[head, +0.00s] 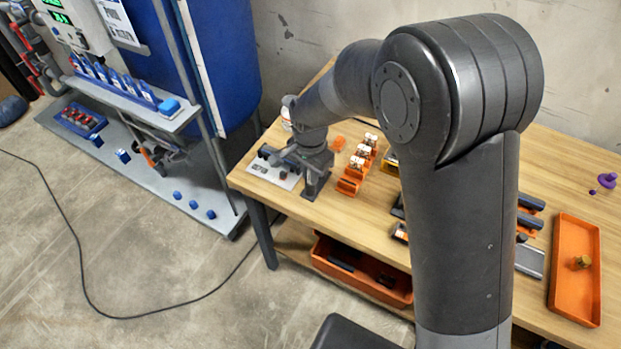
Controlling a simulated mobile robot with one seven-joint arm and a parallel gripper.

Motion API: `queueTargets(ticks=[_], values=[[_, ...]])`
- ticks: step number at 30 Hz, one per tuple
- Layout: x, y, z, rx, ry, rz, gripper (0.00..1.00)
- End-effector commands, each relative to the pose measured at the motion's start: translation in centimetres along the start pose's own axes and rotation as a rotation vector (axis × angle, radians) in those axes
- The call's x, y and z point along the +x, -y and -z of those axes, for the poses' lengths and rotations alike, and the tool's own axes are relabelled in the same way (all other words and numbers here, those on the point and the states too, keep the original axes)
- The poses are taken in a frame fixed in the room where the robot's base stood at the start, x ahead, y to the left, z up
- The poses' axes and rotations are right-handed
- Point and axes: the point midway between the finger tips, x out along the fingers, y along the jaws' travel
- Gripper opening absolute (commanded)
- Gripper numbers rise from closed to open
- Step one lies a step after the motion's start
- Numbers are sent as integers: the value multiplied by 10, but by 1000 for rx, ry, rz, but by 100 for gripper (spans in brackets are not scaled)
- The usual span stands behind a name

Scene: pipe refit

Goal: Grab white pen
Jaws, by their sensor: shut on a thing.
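My gripper (297,170) is over the left end of the wooden workbench, beside a white plate or sheet with small dark items on it (257,166). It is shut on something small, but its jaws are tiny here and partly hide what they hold. I cannot make out a clear white pen in this view.
Orange holders with white-topped parts (358,165) stand just right of my gripper on the workbench (345,215). An orange tray (592,290) holds a brass-coloured fitting. An orange bin (335,268) sits on the lower shelf. My arm hides the bench's middle.

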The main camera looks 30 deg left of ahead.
Motion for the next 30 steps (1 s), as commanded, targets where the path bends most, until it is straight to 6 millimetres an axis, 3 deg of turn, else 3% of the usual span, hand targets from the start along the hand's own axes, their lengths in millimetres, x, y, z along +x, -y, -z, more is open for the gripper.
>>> queueTargets(ticks=[3, 14, 24, 30], values=[[0, 0, 0, 0, 0, 0, 0], [-6, 0, 0, 0, -1, 1, 0], [-69, 1, 0, 0, -2, 4, 0], [-95, 0, 0, 0, 0, 1, 0]])
